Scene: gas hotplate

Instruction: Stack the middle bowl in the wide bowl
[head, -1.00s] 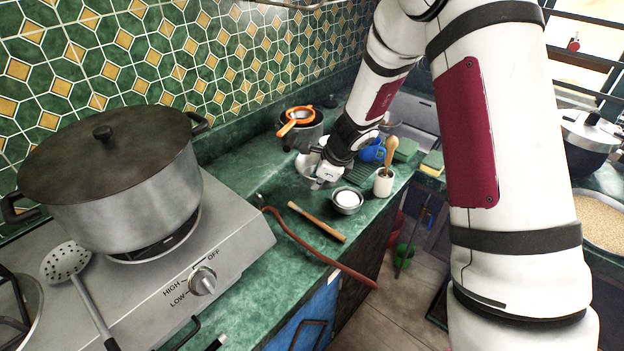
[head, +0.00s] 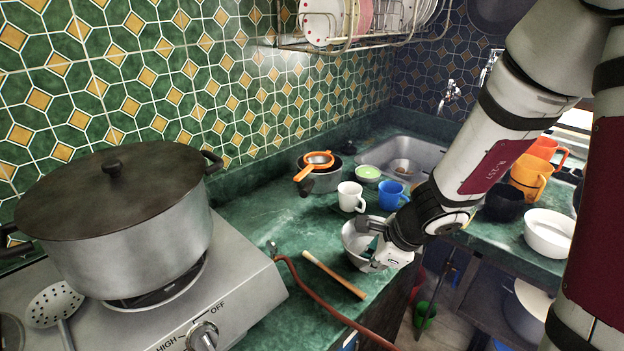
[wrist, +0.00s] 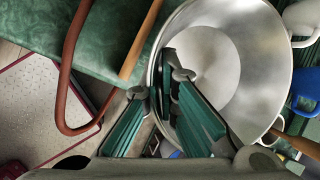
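A wide silver metal bowl (head: 355,244) stands on the green counter near its front edge. In the wrist view its smooth inside (wrist: 245,50) fills much of the right half, with a round flat bottom and no loose contents. My gripper (head: 371,245) is at the bowl's right rim, reaching down from the right. In the wrist view my gripper (wrist: 153,84) has one finger inside the bowl and one outside, with the rim between them. The fingers are apart. A second bowl does not show separately beside it; I cannot tell whether one is nested or hidden.
A wooden stick (head: 334,275) and red hose (head: 322,308) lie left of the bowl. White (head: 350,197) and blue (head: 391,194) mugs and a pan (head: 322,181) stand behind. The stove with a large pot (head: 130,225) is left. A white bowl (head: 549,233) is on the right counter.

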